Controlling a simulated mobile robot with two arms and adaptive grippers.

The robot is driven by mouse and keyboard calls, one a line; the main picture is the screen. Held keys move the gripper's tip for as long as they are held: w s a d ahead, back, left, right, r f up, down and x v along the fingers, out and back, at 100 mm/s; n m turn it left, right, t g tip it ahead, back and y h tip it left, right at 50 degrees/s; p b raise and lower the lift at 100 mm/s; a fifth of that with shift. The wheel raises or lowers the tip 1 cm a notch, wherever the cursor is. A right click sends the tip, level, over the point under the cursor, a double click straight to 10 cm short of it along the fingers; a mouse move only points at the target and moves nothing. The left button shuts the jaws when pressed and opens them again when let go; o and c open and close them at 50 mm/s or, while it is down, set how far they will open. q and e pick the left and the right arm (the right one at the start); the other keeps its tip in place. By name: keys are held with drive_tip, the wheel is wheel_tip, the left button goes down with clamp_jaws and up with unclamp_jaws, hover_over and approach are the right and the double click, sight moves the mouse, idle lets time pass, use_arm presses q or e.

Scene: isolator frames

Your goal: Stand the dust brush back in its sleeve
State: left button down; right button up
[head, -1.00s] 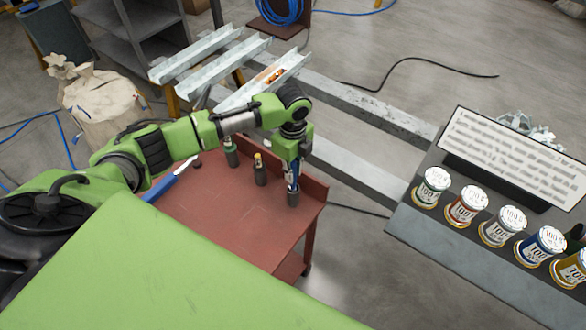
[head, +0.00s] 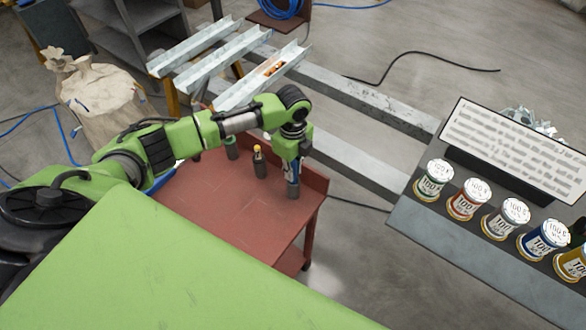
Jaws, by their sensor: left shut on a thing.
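My left gripper (head: 292,158) reaches down over the right side of the red table and is shut on a slim blue and white thing (head: 293,174), apparently the dust brush. It is held roughly upright. A grey sleeve (head: 293,192) stands on the table directly below it, and the brush's lower end meets or enters the sleeve's mouth; how deep I cannot tell. The gripper's fingers and the brush's upper part are mostly hidden by my arm. My right gripper is not in view.
The red table (head: 225,205) also carries a dark holder with a yellow-topped thing (head: 259,162) and a green-banded one (head: 231,149), left of the gripper. Metal channels (head: 222,65) lie behind. A grey bench with several labelled cans (head: 467,199) stands at right.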

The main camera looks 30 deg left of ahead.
use_arm(q)
drive_tip(key=c, duration=1.9)
unclamp_jaws()
wheel_tip(320, 180, up, 12)
drive_tip(key=shift+r, duration=0.1)
